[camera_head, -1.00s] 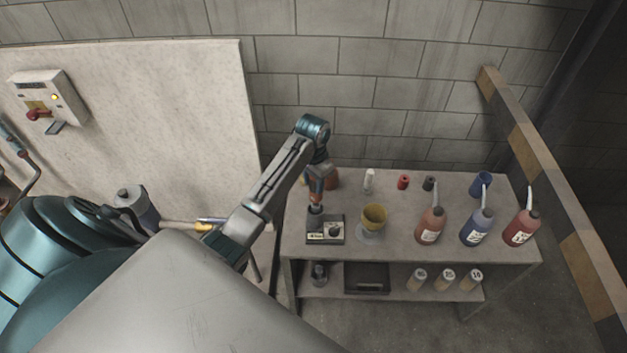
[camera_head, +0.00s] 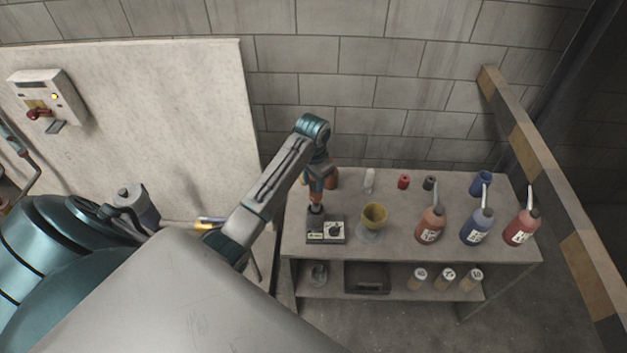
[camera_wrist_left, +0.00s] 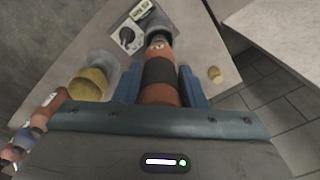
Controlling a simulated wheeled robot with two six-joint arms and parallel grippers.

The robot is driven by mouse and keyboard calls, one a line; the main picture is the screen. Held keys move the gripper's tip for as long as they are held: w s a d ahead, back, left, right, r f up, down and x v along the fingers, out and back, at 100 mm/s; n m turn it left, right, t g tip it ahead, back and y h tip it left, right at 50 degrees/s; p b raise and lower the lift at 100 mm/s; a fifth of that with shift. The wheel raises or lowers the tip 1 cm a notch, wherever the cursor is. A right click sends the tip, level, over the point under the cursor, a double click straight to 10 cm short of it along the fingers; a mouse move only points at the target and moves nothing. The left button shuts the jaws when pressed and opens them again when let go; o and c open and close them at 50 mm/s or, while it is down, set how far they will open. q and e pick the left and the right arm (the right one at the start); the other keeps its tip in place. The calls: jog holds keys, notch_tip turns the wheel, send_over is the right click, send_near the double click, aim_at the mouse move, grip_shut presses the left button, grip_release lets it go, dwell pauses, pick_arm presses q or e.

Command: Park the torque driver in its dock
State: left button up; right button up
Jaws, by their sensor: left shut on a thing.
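My left gripper (camera_head: 318,181) is shut on the torque driver (camera_head: 316,196), an orange and black tool pointing down over the left end of the table. In the left wrist view the driver (camera_wrist_left: 159,80) lies between the blue fingers of the left gripper (camera_wrist_left: 159,86). The dock (camera_head: 325,230) is a dark box with a label and a dial on the table; it also shows in the left wrist view (camera_wrist_left: 128,37). The driver's lower end meets the dock's round grey holder; how deep it sits I cannot tell. My right gripper is out of view.
A yellow cup (camera_head: 374,216) stands just right of the dock. Several bottles, such as a red-brown one (camera_head: 430,226), stand further right on the table (camera_head: 400,255). A lower shelf holds a black tray (camera_head: 367,278) and jars. A brick wall is behind.

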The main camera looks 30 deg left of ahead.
aim_at(313, 196)
pick_arm(q)
jog(key=shift+f, duration=0.65)
dwell(0.6)
jog(key=shift+f+b, duration=0.45)
jog(key=shift+f, duration=0.25)
dwell(0.6)
jog(key=shift+f, duration=0.75)
dwell(0.5)
jog(key=shift+f+b, duration=0.85)
jog(key=shift+f, duration=0.75)
dwell(1.3)
jog(key=o, duration=1.2)
jog(key=shift+c, duration=0.2)
jog(key=shift+s, duration=0.1)
